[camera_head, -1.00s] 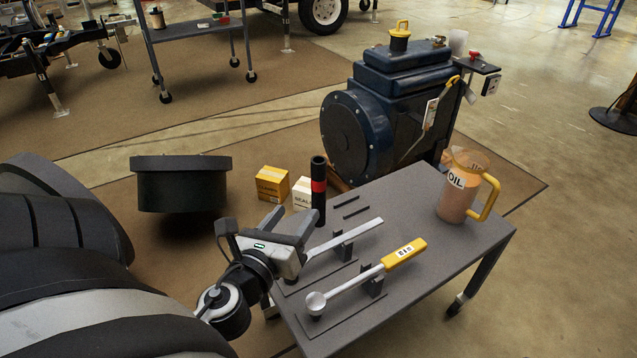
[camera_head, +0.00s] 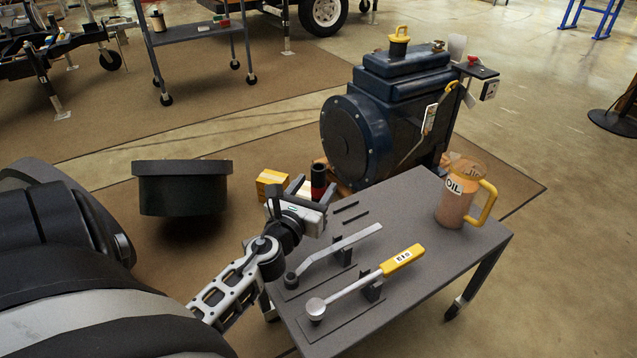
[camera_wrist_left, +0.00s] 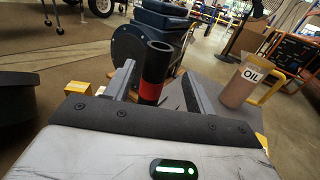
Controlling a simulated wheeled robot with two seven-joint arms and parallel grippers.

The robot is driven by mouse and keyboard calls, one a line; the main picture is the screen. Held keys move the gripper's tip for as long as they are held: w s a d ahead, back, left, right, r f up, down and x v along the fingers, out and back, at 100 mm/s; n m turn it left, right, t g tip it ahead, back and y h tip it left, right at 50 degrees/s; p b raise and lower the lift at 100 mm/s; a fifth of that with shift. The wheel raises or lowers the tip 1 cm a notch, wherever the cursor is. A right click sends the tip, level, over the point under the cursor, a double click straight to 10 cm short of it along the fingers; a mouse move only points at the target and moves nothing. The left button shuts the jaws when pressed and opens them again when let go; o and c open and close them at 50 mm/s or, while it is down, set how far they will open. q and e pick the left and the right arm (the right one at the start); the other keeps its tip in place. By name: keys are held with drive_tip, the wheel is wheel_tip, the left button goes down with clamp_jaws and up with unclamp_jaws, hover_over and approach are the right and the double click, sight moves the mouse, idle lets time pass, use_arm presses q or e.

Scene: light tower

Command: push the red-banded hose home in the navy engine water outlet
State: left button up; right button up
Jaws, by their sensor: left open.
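The black hose (camera_head: 318,172) with a red band stands upright at the far left corner of the grey cart. It also shows in the left wrist view (camera_wrist_left: 157,62), between the lines of my two fingers. My left gripper (camera_head: 313,186) is open at the hose, one finger to each side; I cannot tell whether either touches it. The hose's lower end is hidden behind my gripper. The navy engine (camera_head: 407,115) stands behind the cart, and its side shows in the wrist view (camera_wrist_left: 128,45). I cannot pick out its water outlet. My right gripper is not in view.
The grey cart top (camera_head: 405,222) holds a silver lever tool (camera_head: 345,247), a yellow-handled tool (camera_head: 400,260) and an oil jug (camera_head: 458,203). A yellow box (camera_head: 270,178) lies beyond the gripper. A black round drum (camera_head: 182,188) is at left.

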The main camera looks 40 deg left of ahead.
sight(315, 180)
use_arm(q)
drive_tip(key=x, duration=0.4)
drive_tip(key=shift+a+r, duration=0.1)
drive_tip(key=shift+a, duration=0.25)
clamp_jaws()
drive_tip(key=shift+r, duration=0.15)
